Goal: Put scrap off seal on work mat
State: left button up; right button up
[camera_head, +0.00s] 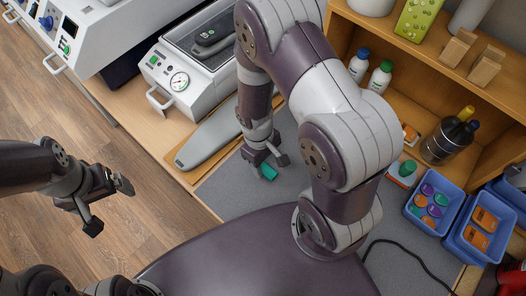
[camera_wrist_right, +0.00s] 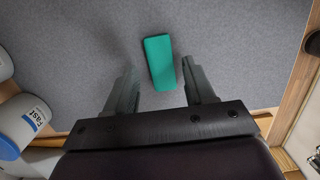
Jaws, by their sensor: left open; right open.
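A small green scrap (camera_head: 268,172) lies on the grey work mat (camera_head: 222,196), just by my right gripper (camera_head: 264,160). In the right wrist view the green scrap (camera_wrist_right: 159,62) lies flat on the mat (camera_wrist_right: 230,50), ahead of and between the two fingers of my right gripper (camera_wrist_right: 164,88). The fingers are apart and empty. My left gripper (camera_head: 108,205) is open and empty over the wooden floor at the left. I cannot tell which thing in view is the seal.
A white machine with a gauge (camera_head: 180,82) and a long grey flat piece (camera_head: 215,132) are left of the mat. Bottles (camera_head: 380,76) stand on the shelf. A blue bin (camera_head: 412,212) with coloured discs and one with orange pieces (camera_head: 456,244) sit at the right.

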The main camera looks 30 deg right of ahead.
notch_tip(320, 180, up, 11)
jog(key=w, duration=0.1)
notch_tip(320, 180, up, 5)
jog(key=m+t, duration=0.3)
jog(key=m, duration=0.1)
send_over(266, 166)
jog(key=shift+s+f+y, duration=0.15)
jog(key=shift+y, duration=0.15)
